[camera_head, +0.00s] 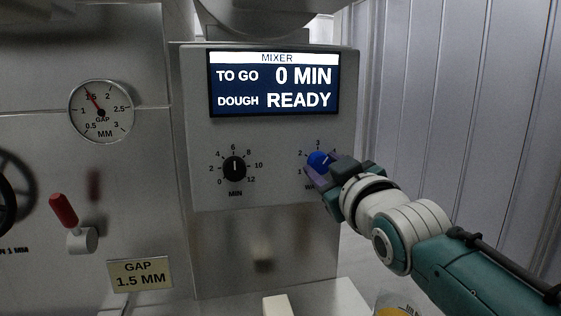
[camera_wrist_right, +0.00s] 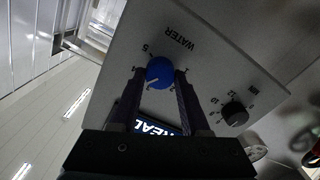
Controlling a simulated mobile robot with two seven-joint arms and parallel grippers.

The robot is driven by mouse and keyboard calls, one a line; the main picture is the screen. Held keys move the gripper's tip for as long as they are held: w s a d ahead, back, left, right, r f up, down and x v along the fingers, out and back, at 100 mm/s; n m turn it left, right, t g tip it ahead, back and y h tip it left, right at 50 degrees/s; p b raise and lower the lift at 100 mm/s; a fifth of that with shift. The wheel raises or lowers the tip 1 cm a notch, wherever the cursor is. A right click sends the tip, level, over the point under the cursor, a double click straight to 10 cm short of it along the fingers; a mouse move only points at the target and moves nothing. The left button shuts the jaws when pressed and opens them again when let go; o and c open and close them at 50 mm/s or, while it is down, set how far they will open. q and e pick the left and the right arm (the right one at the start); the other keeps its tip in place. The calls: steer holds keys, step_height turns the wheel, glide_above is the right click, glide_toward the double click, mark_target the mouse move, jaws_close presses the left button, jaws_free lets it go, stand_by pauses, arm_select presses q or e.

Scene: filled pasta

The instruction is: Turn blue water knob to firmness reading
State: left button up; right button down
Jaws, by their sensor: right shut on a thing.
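The blue water knob (camera_head: 319,160) is on the lower right of the mixer's front panel, with numbers 1, 2 and 3 visible around it in the head view. My right gripper (camera_head: 316,172) is shut on the knob, and its fingers cover part of the dial and its label. In the right wrist view the blue knob (camera_wrist_right: 159,72) sits between the two fingers (camera_wrist_right: 160,82), with a pale pointer line on its face. The mixer screen (camera_head: 273,84) reads "TO GO 0 MIN" and "DOUGH READY". No firmness reading shows on it. My left gripper is not in view.
A black MIN knob (camera_head: 234,169) is left of the blue one. At left are a gap gauge (camera_head: 101,111), a red-handled lever (camera_head: 64,211) and a "GAP 1.5 MM" plate (camera_head: 140,274). A ribbed grey wall (camera_head: 450,90) is at right.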

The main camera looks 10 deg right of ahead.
steer(key=m+p, duration=0.1)
steer(key=m, duration=0.3)
steer(key=shift+r+m, duration=0.15)
steer(key=shift+m, duration=0.25)
stand_by(0.4)
steer(key=shift+c, duration=1.9)
jaws_free()
